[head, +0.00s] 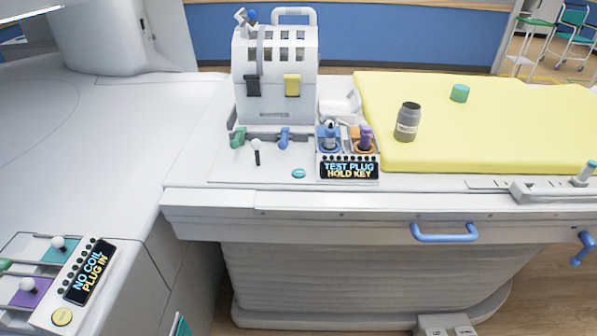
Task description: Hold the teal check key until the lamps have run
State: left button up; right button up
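A teal oval key (298,173) lies flat at the front of the white deck, just left of a small display (349,169). The display reads "TEST PLUG HOLD KEY". A row of small dark lamps (348,158) runs along the top of the display, and none looks lit. Behind it, a blue-grey plug and a purple plug (366,139) stand in a holder with a blue ring and an orange ring. Nothing touches the teal key. Neither of my grippers shows in the head view.
A white slotted housing (275,75) stands behind. A yellow pad (480,115) carries a grey jar (407,122) and a teal cylinder (460,93). A blue handle (444,232) juts from the table front. At lower left, a second display (89,273) reads "NO COIL PLUG IN".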

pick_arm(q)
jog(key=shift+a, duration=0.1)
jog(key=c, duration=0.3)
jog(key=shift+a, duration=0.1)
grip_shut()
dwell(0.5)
